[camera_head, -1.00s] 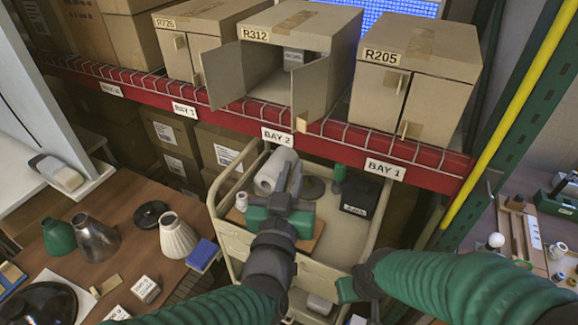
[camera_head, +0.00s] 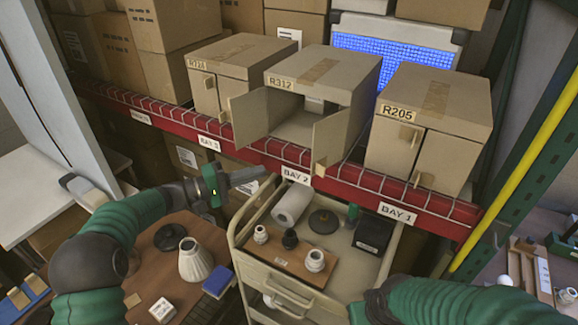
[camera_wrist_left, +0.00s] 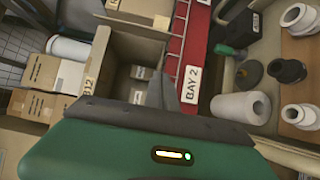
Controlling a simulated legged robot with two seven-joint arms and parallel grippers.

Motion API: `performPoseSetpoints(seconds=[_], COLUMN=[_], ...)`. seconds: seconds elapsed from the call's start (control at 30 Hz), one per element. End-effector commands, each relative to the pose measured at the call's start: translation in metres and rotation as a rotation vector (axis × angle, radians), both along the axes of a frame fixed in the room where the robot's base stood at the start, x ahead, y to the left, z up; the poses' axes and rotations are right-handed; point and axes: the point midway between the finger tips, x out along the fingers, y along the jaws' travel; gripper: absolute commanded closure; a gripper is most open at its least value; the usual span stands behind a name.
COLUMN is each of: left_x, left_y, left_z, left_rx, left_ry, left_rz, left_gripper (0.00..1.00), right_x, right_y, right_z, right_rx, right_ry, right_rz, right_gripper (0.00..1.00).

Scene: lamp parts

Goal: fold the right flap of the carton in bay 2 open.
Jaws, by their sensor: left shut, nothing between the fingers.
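The carton marked R312 (camera_head: 325,72) stands on the red shelf above the BAY 2 label. Its left flap (camera_head: 250,118) is swung outward. Its right flap (camera_head: 331,136) also stands away from the opening, jutting toward me, with a small tan tab on its edge. My left gripper (camera_head: 262,174) is shut and empty, in front of and below the shelf edge, left of the BAY 2 label and apart from the flaps. The left wrist view shows the carton's open interior (camera_wrist_left: 128,75) beyond the dark fingers. My right arm enters at the lower right; its gripper is outside the picture.
Cartons R205 (camera_head: 432,125) and R326 (camera_head: 212,85) flank it on the shelf (camera_head: 350,190). A cart (camera_head: 345,278) below holds a white roll (camera_head: 291,206), a black box (camera_head: 373,236) and lamp parts. A wooden table (camera_head: 195,245) lies to its left.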

Motion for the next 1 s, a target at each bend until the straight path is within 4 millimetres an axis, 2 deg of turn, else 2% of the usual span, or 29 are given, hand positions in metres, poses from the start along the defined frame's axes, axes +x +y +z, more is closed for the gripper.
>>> performPoseSetpoints(seconds=[0.17, 0.5, 0.7, 1.0], left_x=[0.008, 0.035, 0.007, 0.001], left_y=[-0.027, -0.097, -0.111, -0.115], left_z=[0.003, 0.004, 0.004, 0.001], left_rx=[-0.001, -0.002, -0.002, -0.001], left_ry=[-0.001, -0.003, -0.001, -0.004], left_rz=[-0.004, -0.003, 0.0, 0.0], left_gripper=[1.0, 1.0, 1.0, 1.0], right_x=[0.0, 0.0, 0.0, 0.0], right_y=[0.0, 0.0, 0.0, 0.0], right_z=[0.01, 0.033, 0.045, 0.045], right_rx=[0.0, 0.0, 0.0, 0.0], right_ry=[0.0, 0.0, 0.0, 0.0], right_rz=[0.0, 0.0, 0.0, 0.0], right_gripper=[1.0, 1.0, 1.0, 1.0])
